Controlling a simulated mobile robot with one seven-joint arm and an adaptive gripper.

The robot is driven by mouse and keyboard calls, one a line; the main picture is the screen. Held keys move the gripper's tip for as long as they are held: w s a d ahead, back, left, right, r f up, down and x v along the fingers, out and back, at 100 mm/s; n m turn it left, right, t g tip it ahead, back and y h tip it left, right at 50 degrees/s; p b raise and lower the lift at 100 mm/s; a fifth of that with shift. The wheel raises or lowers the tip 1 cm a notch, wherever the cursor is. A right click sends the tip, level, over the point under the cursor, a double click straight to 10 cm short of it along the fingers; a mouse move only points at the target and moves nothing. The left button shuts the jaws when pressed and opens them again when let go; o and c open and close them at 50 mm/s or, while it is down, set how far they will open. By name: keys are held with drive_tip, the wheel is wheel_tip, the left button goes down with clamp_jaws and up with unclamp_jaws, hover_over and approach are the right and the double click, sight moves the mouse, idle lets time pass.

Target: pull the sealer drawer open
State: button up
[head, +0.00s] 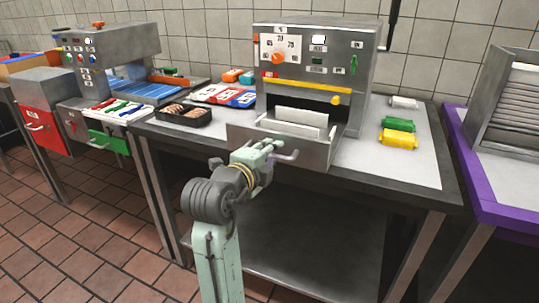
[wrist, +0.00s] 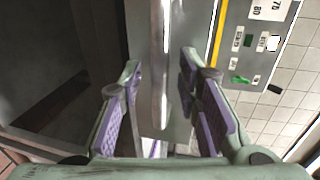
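The sealer (head: 315,62) is a grey box with an orange dial and a yellow bar, standing at the back of the table. Its metal drawer (head: 312,152) sticks out from the front, with white pieces inside. A bar handle (head: 287,156) is on the drawer front. My gripper (head: 268,148) is at the drawer front by the handle, covering part of it. In the wrist view my gripper (wrist: 165,105) has its purple-padded fingers apart, with grey metal of the drawer between and beyond them. I cannot tell whether a finger touches the handle.
A black tray (head: 184,117) of brown biscuits sits left of the drawer, with coloured packs (head: 223,95) behind it. Green and yellow rolls (head: 398,133) lie to the right. Another machine (head: 108,50) stands left. The table (head: 385,172) front is clear right of the drawer.

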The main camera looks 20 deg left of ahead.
drive_tip(key=v, duration=1.2)
idle(0.4)
